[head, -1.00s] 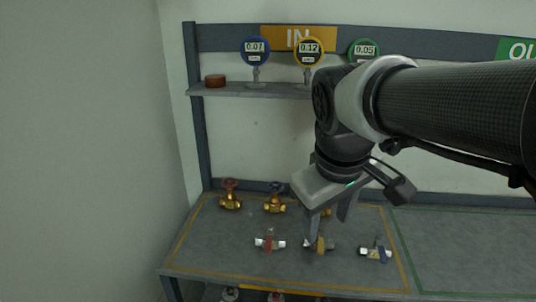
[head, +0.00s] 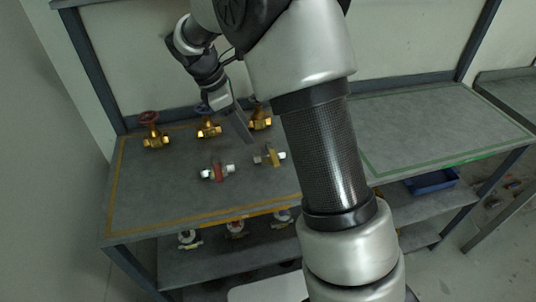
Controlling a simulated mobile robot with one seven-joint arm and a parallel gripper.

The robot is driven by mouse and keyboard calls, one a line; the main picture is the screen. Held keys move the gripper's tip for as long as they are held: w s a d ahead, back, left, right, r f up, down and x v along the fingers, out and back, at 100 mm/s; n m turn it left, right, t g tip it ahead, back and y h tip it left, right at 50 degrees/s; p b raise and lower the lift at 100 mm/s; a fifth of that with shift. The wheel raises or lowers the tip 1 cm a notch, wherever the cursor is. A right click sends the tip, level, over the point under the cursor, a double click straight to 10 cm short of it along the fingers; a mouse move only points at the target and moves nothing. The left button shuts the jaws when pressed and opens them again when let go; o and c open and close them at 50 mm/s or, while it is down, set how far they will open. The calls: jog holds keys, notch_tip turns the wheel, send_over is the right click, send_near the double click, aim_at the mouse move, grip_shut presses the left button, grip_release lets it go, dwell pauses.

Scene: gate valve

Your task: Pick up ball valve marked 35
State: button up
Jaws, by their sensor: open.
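Ball valves lie on the grey table (head: 150,200). One has a red handle (head: 217,172), and another to its right has a yellow handle (head: 271,156). Both have silver ends. No mark can be read on any valve, so I cannot tell which is 35. The blue-handled ball valve seen earlier is not visible now; my arm covers that part of the table. My gripper (head: 240,126) is open and empty. It appears above the table, beyond the red and yellow handles in the picture, close to the brass valves.
Brass valves with handwheels stand at the back: one red (head: 154,130), one blue (head: 208,127), one partly hidden (head: 260,119). A lower shelf (head: 205,265) holds several more valves. A blue tray (head: 433,181) sits lower right. The green-outlined table area (head: 430,120) is clear.

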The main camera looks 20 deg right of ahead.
send_over(263, 152)
jog(key=a, duration=0.3)
notch_tip(263, 152, down, 5)
jog(key=shift+w+f, duration=0.1)
jog(key=shift+w, duration=0.05)
jog(key=shift+d+x, duration=0.2)
jog(key=shift+x, duration=2.55)
grip_shut()
